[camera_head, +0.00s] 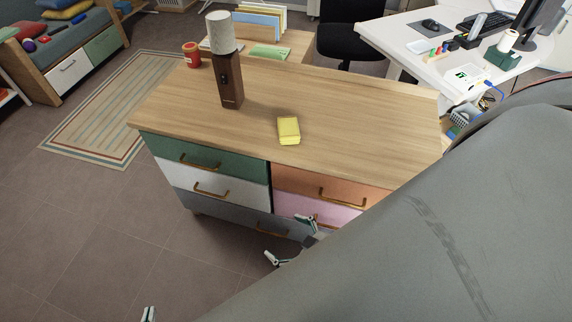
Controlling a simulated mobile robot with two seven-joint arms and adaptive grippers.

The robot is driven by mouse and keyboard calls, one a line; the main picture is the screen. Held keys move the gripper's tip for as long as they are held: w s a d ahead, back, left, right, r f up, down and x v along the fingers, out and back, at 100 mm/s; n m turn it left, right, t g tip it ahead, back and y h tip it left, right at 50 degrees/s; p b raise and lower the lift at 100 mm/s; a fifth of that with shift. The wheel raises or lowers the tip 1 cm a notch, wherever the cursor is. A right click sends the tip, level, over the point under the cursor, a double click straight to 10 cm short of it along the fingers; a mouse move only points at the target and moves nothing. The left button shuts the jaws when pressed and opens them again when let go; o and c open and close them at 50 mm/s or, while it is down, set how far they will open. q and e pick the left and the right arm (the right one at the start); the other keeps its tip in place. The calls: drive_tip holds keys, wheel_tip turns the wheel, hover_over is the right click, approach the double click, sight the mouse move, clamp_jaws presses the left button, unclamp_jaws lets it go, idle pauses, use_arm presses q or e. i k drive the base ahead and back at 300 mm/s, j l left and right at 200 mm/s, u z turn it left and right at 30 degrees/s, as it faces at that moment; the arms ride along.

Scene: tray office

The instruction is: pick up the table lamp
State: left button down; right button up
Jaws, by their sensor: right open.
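The table lamp (230,80) stands upright on the wooden top of a dresser, left of its middle. It has a dark brown block base and a pale textured cylindrical shade. My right gripper (283,238) is open and empty in front of the dresser drawers, below the top's level in the picture and apart from the lamp. My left gripper (148,314) shows only a small tip at the bottom edge, far from the lamp; the rest is out of frame.
The dresser top (350,105) is mostly clear. A yellow block (289,130) lies right of the lamp, and a red can (191,55) stands behind it to the left. My grey arm hides the lower right. A white desk (420,62) and black chair (350,42) are behind.

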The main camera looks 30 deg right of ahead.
sight(225, 59)
drive_tip(key=z, duration=0.45)
drive_tip(key=i+j+z, duration=0.1)
drive_tip(key=z, duration=0.3)
drive_tip(key=j+z, duration=0.25)
drive_tip(key=z, duration=0.15)
drive_tip(key=j+z, duration=0.2)
drive_tip(key=z, duration=0.2)
drive_tip(key=j+z, duration=0.45)
drive_tip(key=j, duration=0.5)
